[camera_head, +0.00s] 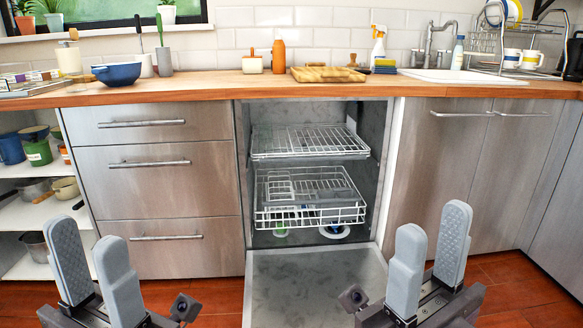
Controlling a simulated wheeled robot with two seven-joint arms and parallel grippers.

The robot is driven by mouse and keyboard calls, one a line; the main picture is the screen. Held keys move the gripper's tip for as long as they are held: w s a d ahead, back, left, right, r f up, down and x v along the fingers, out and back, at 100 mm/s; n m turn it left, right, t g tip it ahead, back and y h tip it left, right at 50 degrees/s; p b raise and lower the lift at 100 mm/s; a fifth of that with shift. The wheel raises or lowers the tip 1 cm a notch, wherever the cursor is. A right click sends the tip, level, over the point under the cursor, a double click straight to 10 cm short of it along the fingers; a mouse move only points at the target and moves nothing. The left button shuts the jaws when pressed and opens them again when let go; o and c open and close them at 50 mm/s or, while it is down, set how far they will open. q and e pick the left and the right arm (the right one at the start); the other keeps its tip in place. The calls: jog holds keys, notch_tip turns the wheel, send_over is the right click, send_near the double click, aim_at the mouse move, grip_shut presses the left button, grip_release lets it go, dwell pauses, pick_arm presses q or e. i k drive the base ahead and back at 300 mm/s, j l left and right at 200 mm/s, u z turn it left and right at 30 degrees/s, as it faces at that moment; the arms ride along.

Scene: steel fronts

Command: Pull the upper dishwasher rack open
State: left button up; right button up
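The dishwasher stands open in the middle of the counter front, and its door (318,285) is folded down toward me. The upper rack (308,143) is a white wire rack high inside the cavity. The lower rack (310,216) sits below it, with a few dishes partly hidden under or in it. My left gripper (93,262) is at the lower left, in front of the drawers, open and empty. My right gripper (428,258) is at the lower right, right of the door, open and empty. Both are apart from the racks.
Drawers with bar handles (150,163) are left of the dishwasher, and a closed cabinet (470,170) is on the right. Open shelves (25,213) with pots are far left. The wooden counter (215,84) above holds a blue bowl (117,73), bottles and a sink (470,76).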

aim_at(351, 124)
jog(key=j, duration=1)
jog(key=i+j, duration=0.15)
jog(key=j, duration=0.8)
jog(key=i+j, duration=0.25)
jog(key=i, duration=0.25)
jog(key=i+j+z, duration=0.1)
jog(key=i+j, duration=0.15)
jog(key=i, duration=0.25)
jog(key=i+l, duration=0.2)
jog(key=i, duration=0.25)
jog(key=i+l, duration=0.2)
jog(key=i, duration=0.2)
